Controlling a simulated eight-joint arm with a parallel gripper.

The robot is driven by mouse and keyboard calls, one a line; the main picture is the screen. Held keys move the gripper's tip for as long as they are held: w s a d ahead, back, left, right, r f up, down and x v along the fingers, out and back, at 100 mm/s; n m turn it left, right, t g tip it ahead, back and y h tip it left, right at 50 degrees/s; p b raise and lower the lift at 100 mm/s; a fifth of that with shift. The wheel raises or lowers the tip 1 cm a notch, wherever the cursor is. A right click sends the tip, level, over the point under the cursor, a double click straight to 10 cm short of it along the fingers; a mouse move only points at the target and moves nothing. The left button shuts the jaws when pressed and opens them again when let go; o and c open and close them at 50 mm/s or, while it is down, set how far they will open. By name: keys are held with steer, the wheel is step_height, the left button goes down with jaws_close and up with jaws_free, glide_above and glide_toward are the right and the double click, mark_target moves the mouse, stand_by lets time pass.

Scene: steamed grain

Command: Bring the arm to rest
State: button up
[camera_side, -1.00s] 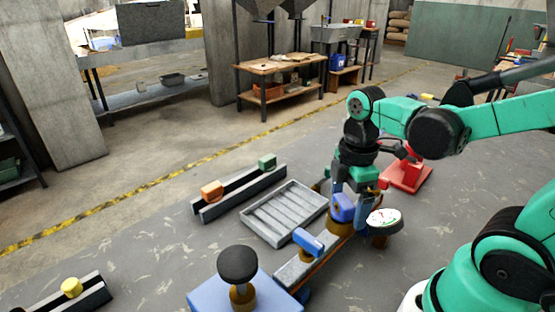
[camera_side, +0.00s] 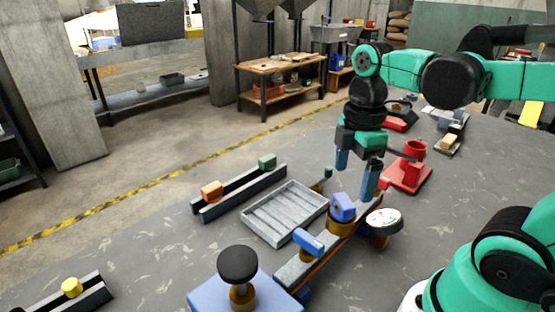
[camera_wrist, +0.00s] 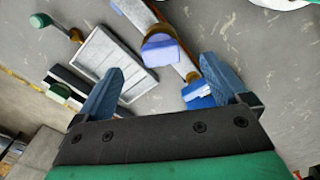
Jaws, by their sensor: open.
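My gripper (camera_side: 357,176) is open and empty, with its blue fingers pointing down above the bench. In the side view it hangs above the blue-topped brass piece (camera_side: 343,208) on the wooden bar (camera_side: 330,245). In the wrist view (camera_wrist: 172,88) the two fingers are spread wide with nothing between them. The blue-topped piece shows there ahead of the fingers (camera_wrist: 161,51), apart from them.
A rail with an orange block (camera_side: 212,191) and a green block (camera_side: 267,162) lies behind the tray. A red stand (camera_side: 407,176) is right of my gripper. A blue box with a black knob (camera_side: 238,264) is at the front.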

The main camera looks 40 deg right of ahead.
steer(key=shift+w+a+f+m+t, duration=0.2)
steer(key=shift+w+f+m+t, duration=0.15)
steer(key=shift+m, duration=0.35)
steer(key=w+a+m+t, duration=0.1)
steer(key=m+t, duration=0.1)
steer(key=m, duration=0.1)
steer(key=w+a+m+t, duration=0.1)
steer(key=m+t, duration=0.1)
steer(key=m, duration=0.2)
steer(key=w+a+m+t, duration=0.1)
steer(key=w+m+t, duration=0.1)
steer(key=m, duration=0.1)
steer(key=shift+a+f+m+t, duration=0.1)
steer(key=shift+f+m+t, duration=0.15)
steer(key=shift+f+m, duration=0.05)
